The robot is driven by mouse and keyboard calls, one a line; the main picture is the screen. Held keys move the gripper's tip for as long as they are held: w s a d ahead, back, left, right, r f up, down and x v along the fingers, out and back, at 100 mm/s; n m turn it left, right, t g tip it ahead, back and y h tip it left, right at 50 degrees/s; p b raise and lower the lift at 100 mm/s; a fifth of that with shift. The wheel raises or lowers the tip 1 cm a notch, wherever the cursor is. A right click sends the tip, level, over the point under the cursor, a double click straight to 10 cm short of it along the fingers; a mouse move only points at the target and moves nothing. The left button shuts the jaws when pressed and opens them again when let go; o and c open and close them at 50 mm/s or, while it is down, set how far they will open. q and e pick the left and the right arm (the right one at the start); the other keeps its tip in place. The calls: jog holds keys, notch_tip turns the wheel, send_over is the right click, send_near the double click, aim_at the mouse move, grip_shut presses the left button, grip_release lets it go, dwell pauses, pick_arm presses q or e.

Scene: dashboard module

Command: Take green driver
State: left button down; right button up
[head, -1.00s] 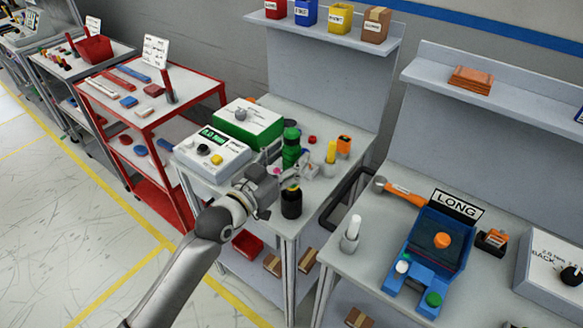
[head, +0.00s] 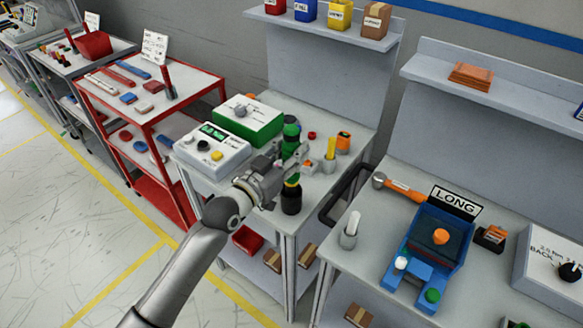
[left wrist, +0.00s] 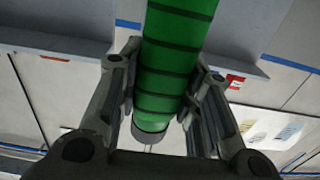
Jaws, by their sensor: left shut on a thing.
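The green driver (head: 291,131) stands upright on the grey workbench by the green-fronted box, partly hidden by my gripper. In the left wrist view it is a green cylinder with dark bands (left wrist: 172,62) and a grey end, lying between the two fingers. My left gripper (head: 297,158) is shut on it, with a finger on each side (left wrist: 165,95). My right gripper is not in view.
A white meter box (head: 213,150) and the green-fronted box (head: 250,122) stand to the left on the bench. A yellow driver (head: 331,150) in a grey holder and an orange item (head: 343,142) stand close to the right. A red cart (head: 150,115) is farther left.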

aim_at(292, 127)
pick_arm(q)
jog(key=shift+r, duration=0.1)
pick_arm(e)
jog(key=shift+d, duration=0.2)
pick_arm(q)
jog(key=shift+r, duration=0.2)
notch_tip(292, 127, up, 9)
jog(key=shift+r+b, duration=0.15)
jog(key=shift+b, duration=0.3)
jog(key=shift+r+p, duration=0.5)
jog(key=shift+r, duration=0.15)
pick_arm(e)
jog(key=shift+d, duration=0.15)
pick_arm(q)
jog(key=shift+f, duration=0.15)
